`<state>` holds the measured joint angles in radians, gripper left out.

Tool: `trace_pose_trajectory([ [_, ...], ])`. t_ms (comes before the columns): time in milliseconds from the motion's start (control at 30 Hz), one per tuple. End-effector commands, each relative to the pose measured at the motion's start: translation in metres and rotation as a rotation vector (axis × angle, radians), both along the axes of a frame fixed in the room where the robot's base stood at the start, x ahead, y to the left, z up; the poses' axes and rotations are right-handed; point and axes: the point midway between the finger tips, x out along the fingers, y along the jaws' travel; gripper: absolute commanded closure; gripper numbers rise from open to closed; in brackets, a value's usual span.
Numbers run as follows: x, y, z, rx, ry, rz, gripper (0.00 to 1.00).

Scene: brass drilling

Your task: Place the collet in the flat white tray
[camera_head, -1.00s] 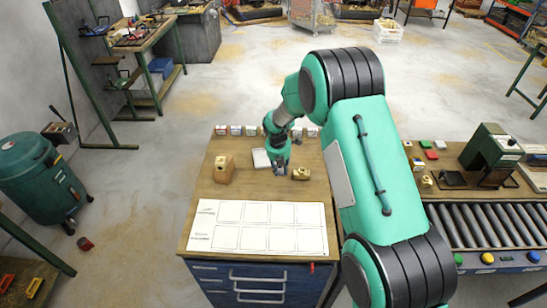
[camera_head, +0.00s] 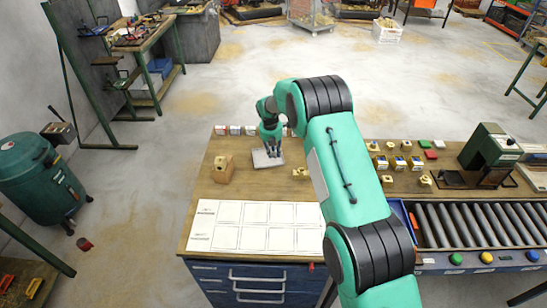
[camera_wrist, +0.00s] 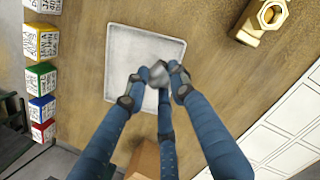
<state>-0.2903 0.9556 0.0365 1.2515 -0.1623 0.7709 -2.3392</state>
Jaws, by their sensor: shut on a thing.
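The flat white tray (camera_head: 262,159) lies on the wooden bench top; in the wrist view (camera_wrist: 124,49) it fills the upper middle. My gripper (camera_head: 270,152) is over the tray in the head view. In the wrist view my gripper (camera_wrist: 157,78) has its dark blue fingers shut on a small grey metal piece, the collet (camera_wrist: 159,72), which shows between the fingertips over the tray. The fingers hide part of the collet. I cannot tell how high it is above the tray floor.
A brass fitting (camera_head: 215,176) lies right of the tray, also in the wrist view (camera_wrist: 264,18). A wooden block (camera_head: 223,169) stands left of it. Several small coloured boxes (camera_wrist: 40,80) line the back edge. A white printed sheet (camera_head: 255,228) covers the bench front.

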Motion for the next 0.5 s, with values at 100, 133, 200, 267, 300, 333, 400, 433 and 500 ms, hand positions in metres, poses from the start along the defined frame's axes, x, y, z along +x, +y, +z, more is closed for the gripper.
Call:
trace_pose_trajectory([
  [100,0.0033,0.0008,-0.0002,0.000,0.000,0.000,1.00],
  [133,0.0035,0.0009,-0.0003,0.000,0.000,0.000,1.00],
  [200,0.0035,0.0009,-0.0003,0.000,0.000,0.000,1.00],
  [267,0.0034,0.0009,-0.0002,0.000,0.000,0.000,1.00],
  [300,0.0034,0.0008,-0.0002,0.000,0.000,0.000,1.00],
  [333,0.0034,0.0009,-0.0001,0.000,0.000,0.000,1.00],
  [400,0.0033,0.0009,-0.0005,0.000,0.000,0.000,1.00],
  [433,0.0032,0.0008,-0.0014,0.000,0.000,0.000,1.00],
  [500,0.0028,0.0008,-0.0053,-0.001,0.001,0.000,1.00],
])
